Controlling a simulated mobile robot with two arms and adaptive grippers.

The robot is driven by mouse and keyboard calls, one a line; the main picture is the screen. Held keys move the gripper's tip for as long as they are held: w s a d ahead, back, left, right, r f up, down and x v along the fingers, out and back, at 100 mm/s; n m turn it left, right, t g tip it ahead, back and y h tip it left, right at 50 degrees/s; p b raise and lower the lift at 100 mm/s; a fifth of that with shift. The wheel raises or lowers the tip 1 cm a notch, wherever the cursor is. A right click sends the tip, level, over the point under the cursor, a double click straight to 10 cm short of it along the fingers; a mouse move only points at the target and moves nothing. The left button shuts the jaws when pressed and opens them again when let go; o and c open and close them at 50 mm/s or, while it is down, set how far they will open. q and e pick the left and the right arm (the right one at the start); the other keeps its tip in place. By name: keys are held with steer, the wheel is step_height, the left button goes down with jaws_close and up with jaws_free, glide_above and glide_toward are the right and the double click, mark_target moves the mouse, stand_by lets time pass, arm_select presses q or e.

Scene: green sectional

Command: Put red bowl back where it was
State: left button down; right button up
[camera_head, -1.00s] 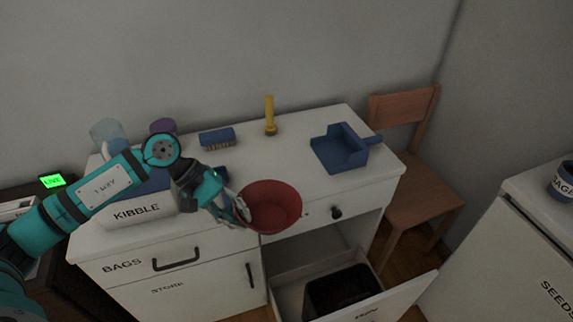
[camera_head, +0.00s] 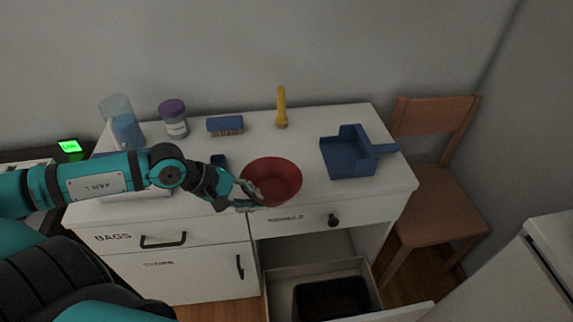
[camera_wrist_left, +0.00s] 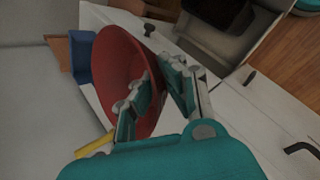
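The red bowl (camera_head: 275,178) is at the front middle of the white counter (camera_head: 290,142), near its front edge. I cannot tell whether it touches the top. My left gripper (camera_head: 250,192) is at the bowl's left front rim. In the left wrist view the bowl (camera_wrist_left: 118,75) looks tilted because of the camera angle. One finger of the left gripper (camera_wrist_left: 162,82) lies over the bowl's inside and the other is outside, with the rim between them. My right gripper is not in view.
A blue dustpan (camera_head: 348,158) stands right of the bowl. A yellow flashlight (camera_head: 281,108), a blue brush (camera_head: 225,125), a purple-lidded jar (camera_head: 174,120) and a clear blue container (camera_head: 124,125) stand behind. Below, a drawer holding a black bin (camera_head: 330,298) is open. A wooden chair (camera_head: 436,190) stands right.

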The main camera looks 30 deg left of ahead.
mark_target(271, 168)
arm_select(q)
steer(key=shift+w+a, duration=0.3)
steer(key=shift+w, duration=0.1)
steer(key=shift+w+a+f+b, duration=0.1)
steer(key=shift+w+b, duration=0.3)
steer(key=w+a+p, duration=0.1)
steer(key=w, duration=0.3)
steer(key=w+a, duration=0.1)
steer(key=w, duration=0.3)
steer(key=w+f+p, duration=0.1)
steer(key=w, duration=0.4)
steer(key=shift+a+p, duration=0.3)
steer(key=shift+a, duration=0.1)
step_height(271, 168, down, 4)
steer(key=shift+r+p, duration=0.15)
steer(key=shift+p, duration=0.4)
steer(key=c, duration=1.5)
jaws_free()
steer(key=shift+s, duration=0.1)
steer(key=shift+b+v, duration=1.5)
steer(key=shift+v, duration=4.55)
